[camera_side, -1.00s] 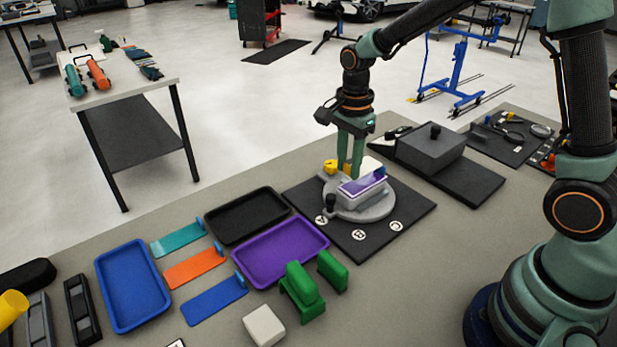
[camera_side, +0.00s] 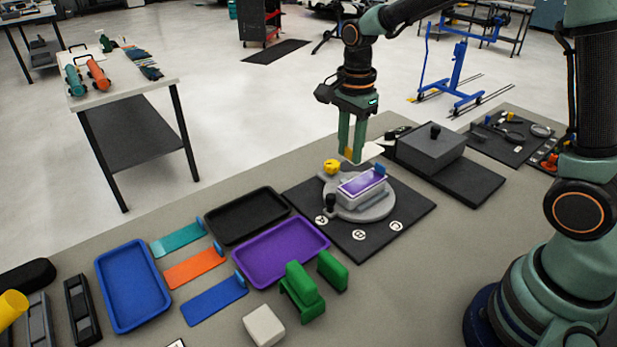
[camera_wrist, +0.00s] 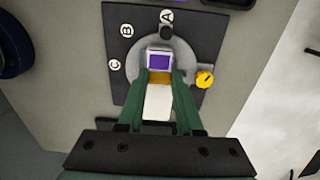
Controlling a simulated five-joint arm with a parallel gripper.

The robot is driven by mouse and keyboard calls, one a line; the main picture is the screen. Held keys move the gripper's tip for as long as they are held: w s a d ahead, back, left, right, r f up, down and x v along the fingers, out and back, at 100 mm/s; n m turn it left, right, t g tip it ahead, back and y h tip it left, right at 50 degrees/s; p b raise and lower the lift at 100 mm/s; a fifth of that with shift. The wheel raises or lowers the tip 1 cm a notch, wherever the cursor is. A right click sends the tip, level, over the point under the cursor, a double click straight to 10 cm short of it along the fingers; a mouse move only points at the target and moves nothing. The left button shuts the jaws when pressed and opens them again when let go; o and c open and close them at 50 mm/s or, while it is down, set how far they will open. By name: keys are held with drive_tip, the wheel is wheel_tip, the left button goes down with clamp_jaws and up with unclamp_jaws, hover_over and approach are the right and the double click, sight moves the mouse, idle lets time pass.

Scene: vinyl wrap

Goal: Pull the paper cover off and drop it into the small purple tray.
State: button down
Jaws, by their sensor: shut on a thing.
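My gripper (camera_side: 352,156) is shut on the white paper cover (camera_side: 373,151) and holds it above the work fixture. In the wrist view the cover (camera_wrist: 157,104) hangs between the fingers of my gripper (camera_wrist: 160,78). Below is a pale block with a shiny purple top (camera_side: 362,182) and a blue tab (camera_side: 380,168) at its end; the purple top (camera_wrist: 159,61) also shows in the wrist view. The cover looks clear of the block. The purple tray (camera_side: 285,252) lies at the front left of the fixture and is empty.
The block sits on a grey round turntable (camera_side: 372,211) with a yellow knob (camera_side: 332,166) on a black board. A black tray (camera_side: 247,215), a blue tray (camera_side: 134,285) and green blocks (camera_side: 301,287) lie around the purple tray. A grey box (camera_side: 431,152) stands behind right.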

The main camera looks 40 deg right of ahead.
drive_tip(key=shift+s+a+f, duration=0.1)
drive_tip(key=shift+a+f, duration=1.85)
drive_tip(key=shift+a, duration=1.75)
drive_tip(key=shift+s+a+f, duration=0.15)
drive_tip(key=shift+a+f, duration=1.8)
drive_tip(key=shift+a, duration=1.75)
drive_tip(key=shift+s+a+f, duration=0.1)
drive_tip(key=shift+a+f, duration=1.85)
drive_tip(key=shift+a, duration=1.75)
drive_tip(key=shift+c, duration=2.4)
unclamp_jaws()
drive_tip(key=shift+r, duration=0.1)
